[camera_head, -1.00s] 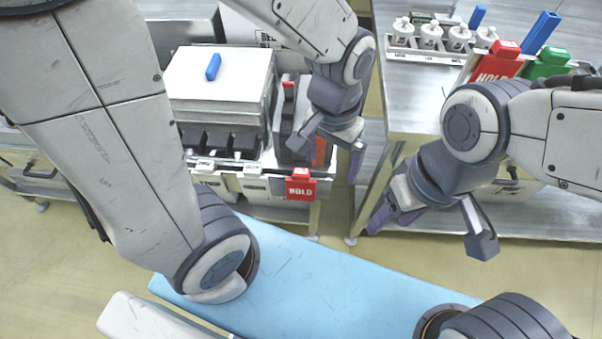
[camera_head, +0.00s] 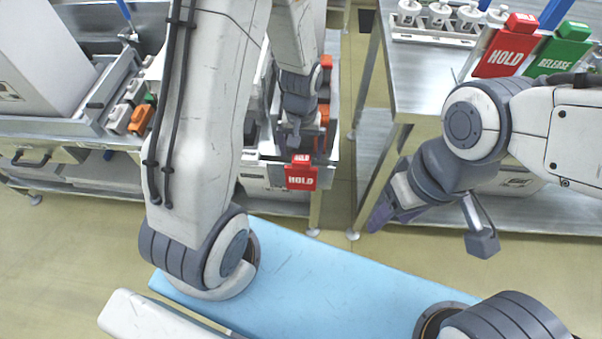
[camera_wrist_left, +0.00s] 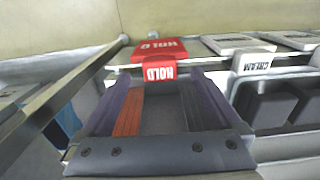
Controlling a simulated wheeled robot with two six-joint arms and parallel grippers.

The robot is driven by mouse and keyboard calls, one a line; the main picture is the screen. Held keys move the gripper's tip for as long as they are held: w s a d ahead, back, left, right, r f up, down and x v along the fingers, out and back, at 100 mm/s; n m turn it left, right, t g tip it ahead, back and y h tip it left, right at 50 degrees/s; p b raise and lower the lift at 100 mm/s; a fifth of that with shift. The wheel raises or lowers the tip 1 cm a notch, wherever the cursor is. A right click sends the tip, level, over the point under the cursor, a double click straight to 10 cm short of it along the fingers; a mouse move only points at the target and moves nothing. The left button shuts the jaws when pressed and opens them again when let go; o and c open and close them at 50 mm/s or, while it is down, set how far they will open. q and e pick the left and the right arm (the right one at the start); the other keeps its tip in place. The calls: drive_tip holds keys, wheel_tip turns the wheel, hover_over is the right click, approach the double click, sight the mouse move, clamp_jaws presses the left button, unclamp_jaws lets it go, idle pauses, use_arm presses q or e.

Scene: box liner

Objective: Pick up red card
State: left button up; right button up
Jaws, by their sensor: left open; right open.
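A red card marked HOLD (camera_head: 301,176) hangs at the front edge of the middle bench, with a small red tab on top. It also shows in the left wrist view (camera_wrist_left: 160,52), its tab close to and between the fingertips. My left gripper (camera_head: 289,143) is open just above and behind this card in the head view; in the left wrist view its purple fingers (camera_wrist_left: 158,88) point at the tab. I cannot tell whether they touch it. A second red HOLD card (camera_head: 505,52) stands on the right bench. My right gripper (camera_head: 428,225) is open and empty before that bench.
A green RELEASE card (camera_head: 560,50) stands beside the second red card. White spools (camera_head: 438,15) sit in a rack behind. In the left wrist view a white CREAM label (camera_wrist_left: 254,64) hangs right of the red card. A blue surface (camera_head: 330,270) lies in front.

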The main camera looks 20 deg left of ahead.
sight(302, 159)
use_arm(q)
drive_tip(key=shift+w+f, duration=0.1)
drive_tip(key=shift+f, duration=1.4)
clamp_jaws()
drive_tip(key=shift+r, duration=0.15)
